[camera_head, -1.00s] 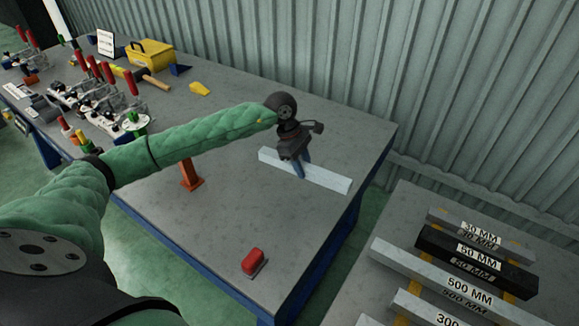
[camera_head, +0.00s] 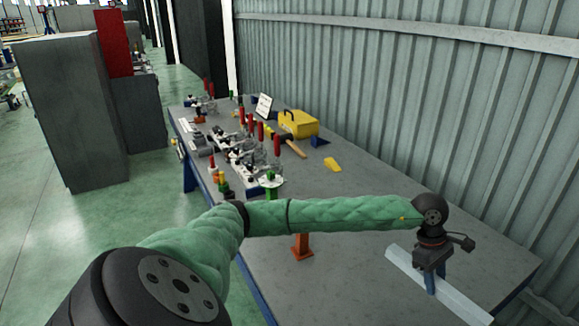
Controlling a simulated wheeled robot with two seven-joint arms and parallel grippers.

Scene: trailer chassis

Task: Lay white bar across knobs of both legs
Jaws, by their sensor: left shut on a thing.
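The white bar (camera_head: 467,304) is long and flat and shows at the lower right, at or just above the grey table top; I cannot tell if it touches. My left gripper (camera_head: 430,288) points down and is shut on the bar near its middle. An orange post (camera_head: 302,247) with a wider foot stands upright on the table below my left forearm, left of the bar. My arm covers its upper end, so its knob is hidden. I cannot make out a second leg for certain. My right gripper is not in view.
On the grey table (camera_head: 365,262), toggle clamps with red handles (camera_head: 277,146) line the left side. A yellow toolbox (camera_head: 298,123), a hammer (camera_head: 294,147) and a yellow wedge (camera_head: 332,164) lie farther back. A corrugated wall (camera_head: 430,100) runs along the right. A grey cabinet (camera_head: 75,115) stands left.

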